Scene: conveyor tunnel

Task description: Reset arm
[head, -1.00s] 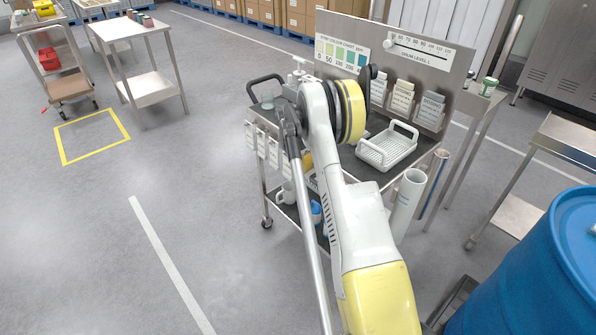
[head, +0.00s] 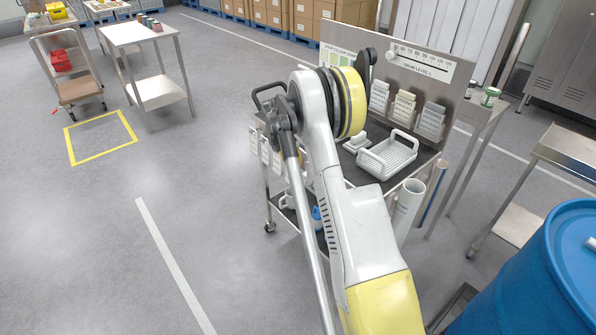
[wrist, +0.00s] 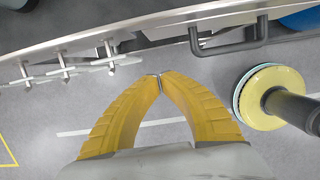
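In the wrist view, my gripper (wrist: 160,78) has two yellow ribbed fingers that meet at the tips. Nothing shows between them. In the head view my white and yellow arm reaches over the utility cart (head: 354,174), and the gripper itself is hidden. In the wrist view the fingertips are just below a dark cart handle (wrist: 228,45), apart from it in the picture, over grey floor.
On the cart are a white basket (head: 388,155) and an upright panel (head: 425,70) with card holders. A white tube (head: 407,202) stands at its right side. A blue barrel (head: 560,275) is at lower right. Floor on the left is open.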

